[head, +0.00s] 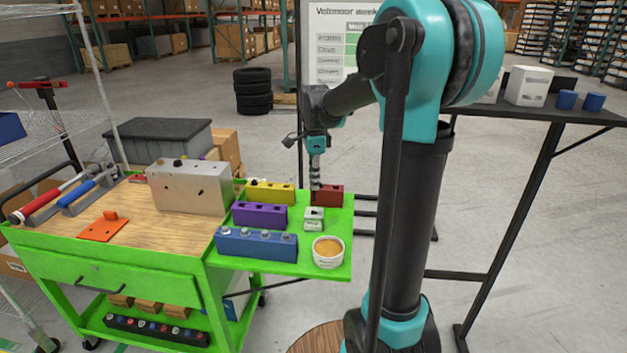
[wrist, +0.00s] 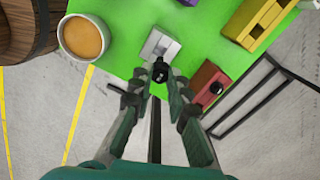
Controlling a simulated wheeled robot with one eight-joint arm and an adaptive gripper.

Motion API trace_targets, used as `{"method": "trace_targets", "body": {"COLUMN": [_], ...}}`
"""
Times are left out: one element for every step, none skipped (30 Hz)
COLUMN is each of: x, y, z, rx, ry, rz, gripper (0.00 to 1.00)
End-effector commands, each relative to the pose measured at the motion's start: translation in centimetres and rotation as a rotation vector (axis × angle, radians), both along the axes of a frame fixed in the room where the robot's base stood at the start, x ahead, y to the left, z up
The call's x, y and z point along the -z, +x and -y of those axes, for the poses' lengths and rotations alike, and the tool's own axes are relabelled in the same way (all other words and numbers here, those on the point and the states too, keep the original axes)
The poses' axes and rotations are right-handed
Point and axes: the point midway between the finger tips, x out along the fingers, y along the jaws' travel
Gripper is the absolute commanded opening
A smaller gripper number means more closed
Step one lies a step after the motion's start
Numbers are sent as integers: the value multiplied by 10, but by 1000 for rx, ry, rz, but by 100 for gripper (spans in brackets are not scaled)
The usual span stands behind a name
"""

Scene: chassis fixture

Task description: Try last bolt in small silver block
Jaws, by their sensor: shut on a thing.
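The small silver block (head: 314,219) sits on the green side shelf of the cart. It also shows in the wrist view (wrist: 165,45), just ahead of my fingertips, with a slot or hole in its top. My gripper (wrist: 158,88) is shut on a dark bolt (wrist: 160,70), which overlaps the block's near edge in the picture. In the head view my gripper (head: 315,184) points down above the shelf, in front of the red block, behind the silver block. I cannot tell whether the bolt touches the silver block.
The red block (wrist: 199,88) holds a dark bolt (wrist: 216,88). Yellow (head: 270,192), purple (head: 260,215) and blue (head: 256,243) blocks stand left of the silver block. A bowl with orange-brown content (head: 328,252) stands at the shelf's front corner. A large silver block (head: 189,187) stands on the wooden top.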

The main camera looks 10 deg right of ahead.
Motion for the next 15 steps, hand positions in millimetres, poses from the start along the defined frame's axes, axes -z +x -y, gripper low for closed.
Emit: {"method": "trace_targets", "body": {"x": [2, 4, 6, 8, 11, 14, 16, 18, 21, 24, 26, 28, 30, 31, 33], "y": [0, 0, 0, 0, 0, 0, 0, 0, 0, 0, 0, 0, 0, 0, 0], "z": [0, 0, 0, 0, 0, 0, 0, 0, 0, 0, 0, 0, 0, 0, 0], "rx": [-1, -1, -1, -1, -1, -1, -1, 0, 0, 0, 0, 0, 0, 0, 0], "ry": [0, 0, 0, 0, 0, 0, 0, 0, 0, 0, 0, 0, 0, 0, 0], "rz": [0, 0, 0, 0, 0, 0, 0, 0, 0, 0, 0, 0, 0, 0, 0], "gripper": [0, 0, 0, 0, 0, 0, 0, 0, 0, 0, 0, 0, 0, 0, 0]}}
